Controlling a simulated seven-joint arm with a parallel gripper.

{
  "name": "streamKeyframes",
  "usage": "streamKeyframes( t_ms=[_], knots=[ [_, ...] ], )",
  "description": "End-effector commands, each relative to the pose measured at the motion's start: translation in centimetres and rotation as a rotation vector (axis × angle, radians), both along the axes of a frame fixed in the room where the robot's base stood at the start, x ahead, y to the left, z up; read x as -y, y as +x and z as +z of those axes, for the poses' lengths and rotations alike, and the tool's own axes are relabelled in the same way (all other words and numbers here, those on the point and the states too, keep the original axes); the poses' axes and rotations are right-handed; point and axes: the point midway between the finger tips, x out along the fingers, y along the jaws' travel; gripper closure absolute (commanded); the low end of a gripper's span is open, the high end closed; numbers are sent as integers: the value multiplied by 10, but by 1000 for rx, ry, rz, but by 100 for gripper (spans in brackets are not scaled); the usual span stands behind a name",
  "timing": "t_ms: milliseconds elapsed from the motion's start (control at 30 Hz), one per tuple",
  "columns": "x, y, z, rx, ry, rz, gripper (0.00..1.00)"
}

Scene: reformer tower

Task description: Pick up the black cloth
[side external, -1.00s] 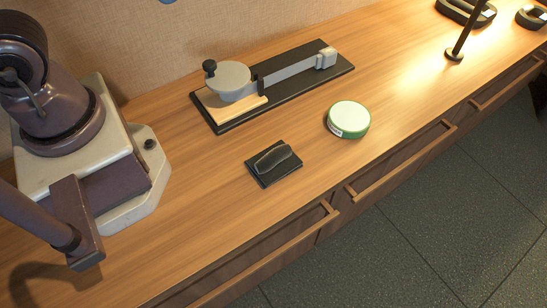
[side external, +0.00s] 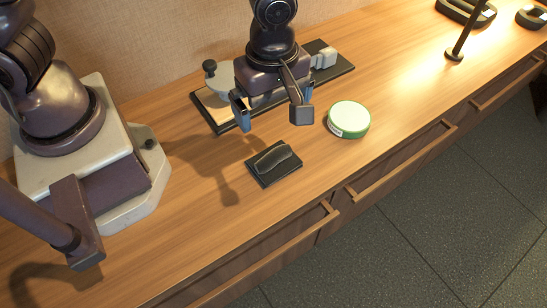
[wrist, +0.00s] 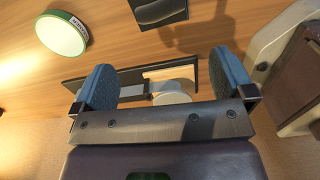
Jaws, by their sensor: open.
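The black cloth (side external: 273,159) lies folded with a raised middle on a flat dark square (side external: 266,182) on the wooden desk. My gripper (side external: 271,117) is open and empty above the desk, behind the cloth and in front of the black-based device. In the wrist view, the two blue-grey fingers of my gripper (wrist: 166,80) are spread wide with nothing between them. A dark item (wrist: 158,10), which looks like the cloth on its square, shows at the top edge there, beyond the fingers and partly cut off.
A green-rimmed round tin (side external: 349,119) with a pale lid stands right of the cloth. The black-based device (side external: 336,68) with a grey arm and round plate lies behind my gripper. A lit lamp (side external: 459,44) stands at far right. The desk's front edge has drawer handles (side external: 399,162).

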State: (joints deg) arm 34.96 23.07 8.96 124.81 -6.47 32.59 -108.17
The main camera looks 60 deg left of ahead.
Motion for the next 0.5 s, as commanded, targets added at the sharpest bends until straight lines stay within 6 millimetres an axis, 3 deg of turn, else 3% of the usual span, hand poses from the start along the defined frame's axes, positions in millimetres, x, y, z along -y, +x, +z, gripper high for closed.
streamKeyframes(
  t_ms=[167,500],
  knots=[
    [-1,0,-14,-2,1,58,0],
    [0,0,-71,-2,1,55,0]
  ],
)
